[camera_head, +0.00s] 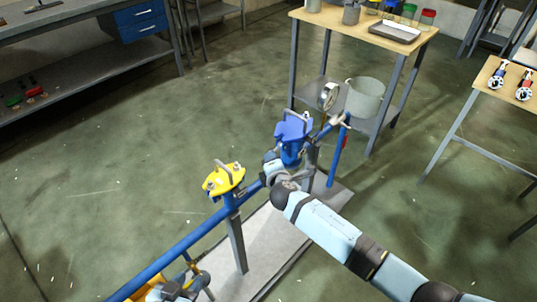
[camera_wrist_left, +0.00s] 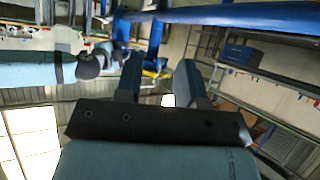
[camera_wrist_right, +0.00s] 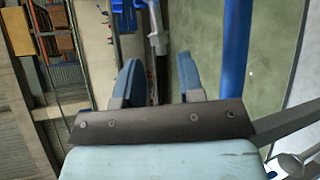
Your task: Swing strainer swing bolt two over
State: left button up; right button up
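The blue strainer body (camera_head: 291,148) with its lid and grey handle stands on the blue pipe in the head view. Its swing bolts are too small to tell apart there. My right arm reaches it from the right; its wrist hides the gripper and part of the strainer's lower front. In the right wrist view my right gripper (camera_wrist_right: 158,82) is open and empty. A grey metal piece (camera_wrist_right: 156,32), possibly a swing bolt, shows beyond its fingertips. My left gripper (camera_wrist_left: 158,80) is open and empty; its hand shows low in the head view (camera_head: 178,290), below the pipe.
A yellow-topped fitting (camera_head: 224,179) stands on the blue pipe (camera_head: 168,256) left of the strainer. The floor at left is clear.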

jog(key=b+x, duration=0.1)
jog(key=x, duration=0.6)
jog(key=shift+b, duration=0.35)
pick_arm(q)
jog(key=shift+d, duration=0.15)
